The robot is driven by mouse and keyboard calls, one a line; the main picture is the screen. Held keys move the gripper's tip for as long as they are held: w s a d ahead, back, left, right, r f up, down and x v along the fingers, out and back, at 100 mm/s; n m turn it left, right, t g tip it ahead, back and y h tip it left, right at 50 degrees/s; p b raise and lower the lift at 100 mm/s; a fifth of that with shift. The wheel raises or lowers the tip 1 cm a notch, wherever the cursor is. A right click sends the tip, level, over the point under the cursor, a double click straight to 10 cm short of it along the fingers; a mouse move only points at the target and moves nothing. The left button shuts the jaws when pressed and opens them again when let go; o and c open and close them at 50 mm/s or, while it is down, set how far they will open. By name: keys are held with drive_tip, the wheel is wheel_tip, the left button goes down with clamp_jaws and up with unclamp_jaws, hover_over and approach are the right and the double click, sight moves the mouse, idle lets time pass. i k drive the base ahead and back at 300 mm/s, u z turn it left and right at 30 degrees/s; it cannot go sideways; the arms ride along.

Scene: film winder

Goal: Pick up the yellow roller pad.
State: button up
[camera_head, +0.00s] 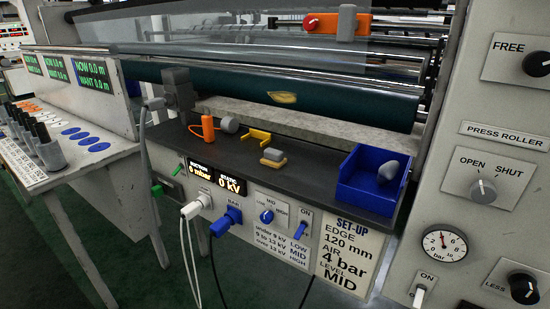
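A small block (272,162) with a yellow base and a grey grip on top sits on the dark shelf (320,168) at the middle of the head view. It looks like the yellow roller pad. It stands upright, apart from the things around it. Just behind it and to the left is a low yellow bracket (256,136), which looks empty. My gripper is not in view, and nothing is seen touching the pad.
A blue open bin (360,191) with a grey rounded piece (388,171) stands right of the pad. An orange piece (208,128) and a grey round piece (229,124) are to the left. A dark green roller (345,101) with a yellow patch (282,97) runs behind.

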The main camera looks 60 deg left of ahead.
sight(273, 158)
drive_tip(key=u, duration=1.1)
drive_tip(key=k, duration=0.15)
drive_tip(key=u, duration=0.85)
